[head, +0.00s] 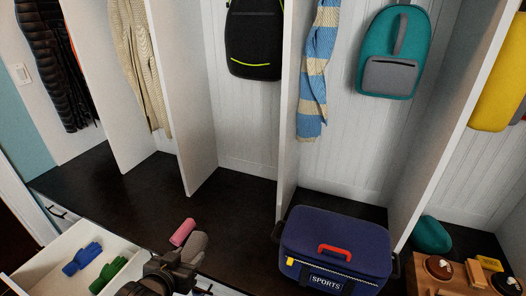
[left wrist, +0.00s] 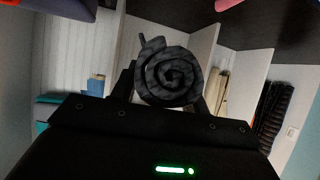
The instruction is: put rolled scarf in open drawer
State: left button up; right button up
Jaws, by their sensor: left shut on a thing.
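A dark grey rolled scarf (head: 194,246) is held in my left gripper (head: 184,259). In the left wrist view its spiral end (left wrist: 170,76) faces the camera, between the two fingers. The open drawer (head: 48,249) is at the lower left of the head view, left of my gripper. Blue gloves (head: 82,258) and green gloves (head: 108,274) lie in it. The gripper and roll are to the right of the drawer, near the bench front. My right gripper is not in view.
A pink roll (head: 183,232) is on the dark bench (head: 232,214), just beyond the grey scarf. A blue sports bag (head: 338,250) stands to the right. White dividers (head: 180,90) rise from the bench. The bench left of the pink roll is clear.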

pick_arm(q)
jog(key=w+a+r+n+y, duration=0.1)
jog(key=w+r, duration=0.3)
jog(key=r, duration=0.6)
jog(key=w+a+r+n+y+p, duration=0.1)
jog(key=w+r, duration=0.3)
jog(key=r, duration=0.7)
jog(key=shift+w+a+r+y, duration=0.15)
jog(key=shift+a+r+y, duration=0.1)
jog(key=shift+y, duration=0.05)
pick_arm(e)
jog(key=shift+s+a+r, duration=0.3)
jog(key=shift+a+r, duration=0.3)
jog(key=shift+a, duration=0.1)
